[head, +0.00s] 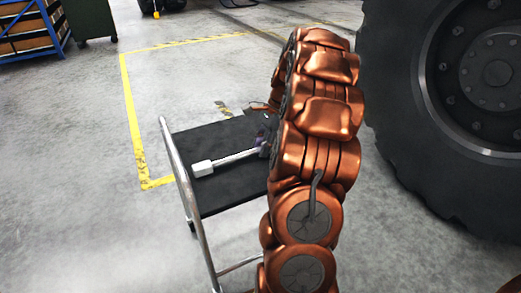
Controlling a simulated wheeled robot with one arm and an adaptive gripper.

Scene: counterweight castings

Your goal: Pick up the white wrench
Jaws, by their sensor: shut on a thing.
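The white wrench (228,161) lies along the black top of a cart (222,195), its blocky white head at the left end. Its right end runs to my gripper (265,140), which is mostly hidden behind my copper-coloured arm. The small dark part of the gripper that shows is at the wrench's right end and is shut on it. I cannot tell whether the wrench is touching the cart top or just above it.
The cart has a silver tube frame (175,160) on its left. A huge black tyre (420,130) stands close on the right. Yellow floor lines (130,110) mark the concrete behind. A blue shelf rack (50,30) is at the far left. The floor at left is clear.

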